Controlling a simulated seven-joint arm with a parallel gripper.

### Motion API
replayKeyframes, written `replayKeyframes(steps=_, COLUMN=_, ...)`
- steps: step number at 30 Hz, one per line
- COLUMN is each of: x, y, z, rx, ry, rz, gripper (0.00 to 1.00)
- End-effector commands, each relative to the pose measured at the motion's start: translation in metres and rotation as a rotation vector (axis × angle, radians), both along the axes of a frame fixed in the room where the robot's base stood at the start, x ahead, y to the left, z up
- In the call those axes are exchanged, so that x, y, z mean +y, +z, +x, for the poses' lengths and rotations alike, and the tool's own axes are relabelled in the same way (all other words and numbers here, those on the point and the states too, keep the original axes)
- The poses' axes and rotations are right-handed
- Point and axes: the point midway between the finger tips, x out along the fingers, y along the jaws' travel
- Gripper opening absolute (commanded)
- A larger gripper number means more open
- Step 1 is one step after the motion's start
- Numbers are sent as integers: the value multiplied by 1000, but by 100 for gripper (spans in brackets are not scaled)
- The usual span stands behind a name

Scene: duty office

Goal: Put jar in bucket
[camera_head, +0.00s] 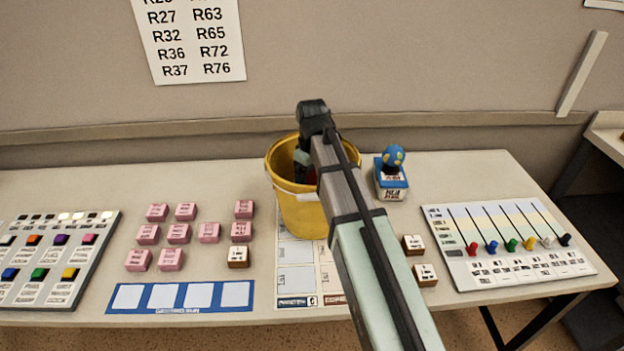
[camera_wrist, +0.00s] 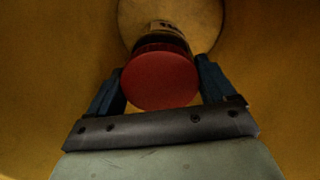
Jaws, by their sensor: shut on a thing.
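The yellow bucket (camera_head: 303,215) stands on the table near its middle, behind a paper sheet. My arm reaches over its rim, and my gripper is down inside the bucket, mostly hidden in the head view. In the wrist view my gripper (camera_wrist: 162,85) is shut on the jar, whose round red lid (camera_wrist: 160,80) faces the camera between the two blue fingers. The yellow bucket walls (camera_wrist: 50,60) surround it. The jar's lower part is mostly hidden behind the lid. I cannot tell whether the jar touches the bucket's bottom.
Several pink blocks (camera_head: 179,233) lie left of the bucket, with a button panel (camera_head: 45,262) further left. White-topped brown blocks (camera_head: 425,274) and a slider panel (camera_head: 515,265) lie to the right.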

Motion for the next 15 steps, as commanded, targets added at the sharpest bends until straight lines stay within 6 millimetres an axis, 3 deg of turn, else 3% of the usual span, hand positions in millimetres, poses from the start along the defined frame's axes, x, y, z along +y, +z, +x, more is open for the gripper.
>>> replayKeyframes(steps=14, x=0, y=-9, z=0, rx=-1, ry=0, rz=0, gripper=8)
replayKeyframes(steps=15, x=0, y=-9, z=0, rx=-1, ry=0, rz=0, gripper=86)
